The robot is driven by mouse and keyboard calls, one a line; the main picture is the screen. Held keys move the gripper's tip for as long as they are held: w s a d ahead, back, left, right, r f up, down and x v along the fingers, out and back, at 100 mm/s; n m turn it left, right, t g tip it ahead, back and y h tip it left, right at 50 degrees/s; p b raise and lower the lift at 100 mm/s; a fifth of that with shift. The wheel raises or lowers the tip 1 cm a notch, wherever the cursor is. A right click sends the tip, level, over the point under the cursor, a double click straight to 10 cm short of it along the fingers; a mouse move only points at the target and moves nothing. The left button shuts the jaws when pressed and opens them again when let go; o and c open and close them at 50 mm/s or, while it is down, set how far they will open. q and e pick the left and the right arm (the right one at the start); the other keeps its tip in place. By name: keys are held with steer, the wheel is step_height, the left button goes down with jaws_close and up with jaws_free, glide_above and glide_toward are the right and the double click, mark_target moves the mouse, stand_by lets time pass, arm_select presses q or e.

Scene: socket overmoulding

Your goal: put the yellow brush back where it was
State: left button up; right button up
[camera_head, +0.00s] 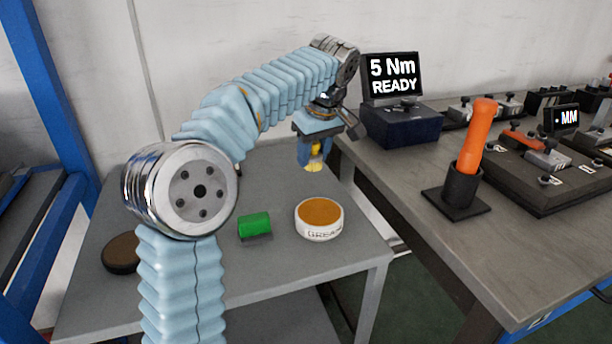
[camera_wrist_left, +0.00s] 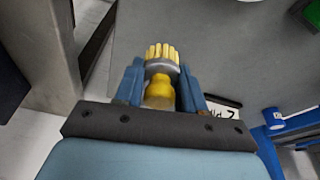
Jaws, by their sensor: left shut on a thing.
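The yellow brush (camera_head: 314,163) is held in my left gripper (camera_head: 311,157), above the back right part of the small grey table in the head view. In the left wrist view the brush (camera_wrist_left: 161,75) sits between the two blue fingers of the left gripper (camera_wrist_left: 160,88). Its yellow bristles point away from the palm, with a grey band below them. The gripper is shut on it. My right gripper is in neither view.
On the small table (camera_head: 283,282) are a green block (camera_head: 254,225), a white grease tin (camera_head: 319,219) and a dark round disc (camera_head: 120,253). The bench (camera_head: 420,184) at right holds a display box (camera_head: 400,122) and an orange-handled tool (camera_head: 477,138) in a black holder. A gap separates the tables.

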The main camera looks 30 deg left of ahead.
mark_target(306, 186)
arm_select(q)
steer(key=shift+s+a+f, duration=0.15)
steer(key=shift+a+f, duration=0.35)
steer(key=shift+f, duration=0.05)
steer(key=shift+s+b+x, duration=0.15)
steer(key=shift+b+x, duration=0.05)
steer(key=shift+x, duration=0.7)
steer(key=shift+s+b+x, duration=0.15)
steer(key=shift+x, duration=0.8)
steer(key=shift+d, duration=0.15)
steer(key=shift+f, duration=0.1)
steer(key=shift+f, duration=0.15)
steer(key=o, duration=1.1)
steer(key=shift+o, duration=0.2)
